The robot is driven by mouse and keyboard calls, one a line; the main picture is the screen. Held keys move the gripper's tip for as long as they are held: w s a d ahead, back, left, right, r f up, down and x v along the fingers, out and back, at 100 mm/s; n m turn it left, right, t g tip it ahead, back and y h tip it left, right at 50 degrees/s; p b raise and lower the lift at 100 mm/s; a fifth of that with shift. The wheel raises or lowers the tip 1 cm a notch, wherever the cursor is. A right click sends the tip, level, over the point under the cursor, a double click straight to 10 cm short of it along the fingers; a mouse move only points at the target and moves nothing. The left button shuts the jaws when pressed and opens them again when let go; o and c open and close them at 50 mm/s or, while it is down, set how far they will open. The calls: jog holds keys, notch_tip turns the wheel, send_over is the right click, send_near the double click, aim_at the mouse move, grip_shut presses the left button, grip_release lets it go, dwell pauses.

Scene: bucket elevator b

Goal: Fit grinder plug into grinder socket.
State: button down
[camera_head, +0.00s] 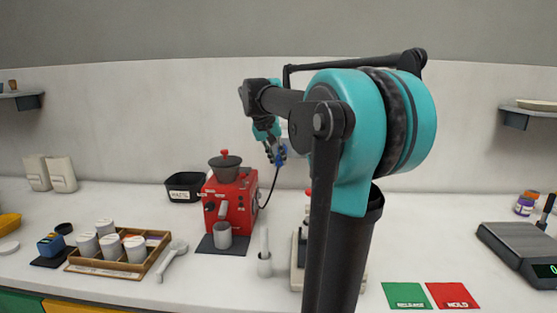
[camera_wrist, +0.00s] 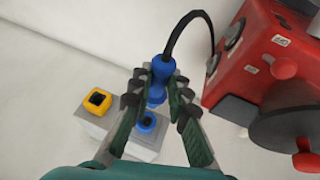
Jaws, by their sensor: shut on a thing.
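The grinder plug (camera_wrist: 157,76) is blue, with a black cable looping from its back end. My gripper (camera_wrist: 158,88) is shut on it, with a finger on each side. In the head view my gripper (camera_head: 277,150) holds the plug (camera_head: 282,158) in the air, above and right of the red grinder (camera_head: 232,200). In the wrist view a blue round socket (camera_wrist: 147,122), which looks like the grinder socket, is on a grey block (camera_wrist: 143,143). The plug's front end appears just above this socket in the picture; the actual gap cannot be told. My arm hides the block in the head view.
The red grinder (camera_wrist: 262,60) stands close on the right in the wrist view. A black bin (camera_head: 185,187) and a wooden tray (camera_head: 118,268) with white canisters stand on the counter.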

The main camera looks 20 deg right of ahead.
jog(key=shift+w+d, duration=0.35)
jog(key=shift+w, duration=0.55)
jog(key=shift+w+d, duration=0.4)
jog(key=shift+w, duration=0.5)
jog(key=shift+w+d, duration=0.35)
jog(key=shift+w, duration=0.55)
jog(key=shift+w+d, duration=0.35)
jog(key=shift+w, duration=0.45)
jog(key=shift+w+d, duration=0.35)
jog(key=shift+w, duration=0.4)
jog(key=c, duration=1.4)
grip_release()
jog(key=shift+o, duration=0.2)
jog(key=v, duration=1.2)
